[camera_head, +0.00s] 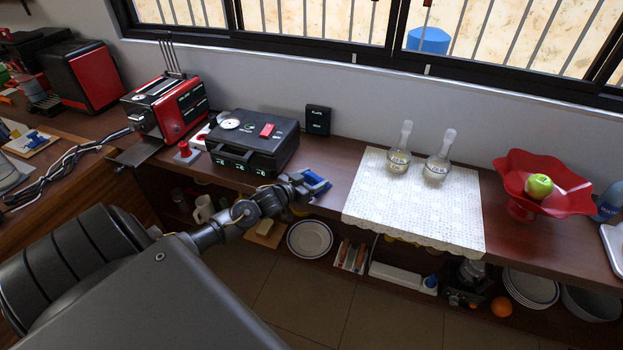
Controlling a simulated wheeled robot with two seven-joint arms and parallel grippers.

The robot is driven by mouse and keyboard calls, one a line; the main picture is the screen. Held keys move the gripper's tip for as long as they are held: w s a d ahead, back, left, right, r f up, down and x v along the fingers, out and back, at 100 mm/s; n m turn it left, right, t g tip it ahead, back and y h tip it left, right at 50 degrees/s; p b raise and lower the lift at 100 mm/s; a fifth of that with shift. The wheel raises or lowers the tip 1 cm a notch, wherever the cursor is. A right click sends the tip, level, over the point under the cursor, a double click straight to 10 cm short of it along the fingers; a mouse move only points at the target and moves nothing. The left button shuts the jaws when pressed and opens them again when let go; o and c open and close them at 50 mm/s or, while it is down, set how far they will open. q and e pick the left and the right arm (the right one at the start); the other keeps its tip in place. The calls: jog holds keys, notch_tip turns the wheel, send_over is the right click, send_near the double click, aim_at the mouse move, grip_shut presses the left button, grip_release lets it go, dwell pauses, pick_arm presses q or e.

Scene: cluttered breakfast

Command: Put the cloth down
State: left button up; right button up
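A white lace-patterned cloth (413,205) lies spread on the dark wooden counter, its front edge hanging over the counter's edge. My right gripper is not in view.
A black case (254,142) and a red toaster (167,106) stand left on the counter. A red pedestal bowl (541,187) with a green apple (539,186) stands at right. Plates (310,238) and other items fill the shelf below. Counter between case and white cloth is mostly clear.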

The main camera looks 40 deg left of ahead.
pick_arm(q)
jog(key=o, duration=0.4)
jog(key=shift+r, duration=0.1)
jog(key=shift+r, duration=0.2)
jog(key=v, duration=1.2)
jog(key=shift+f, duration=0.15)
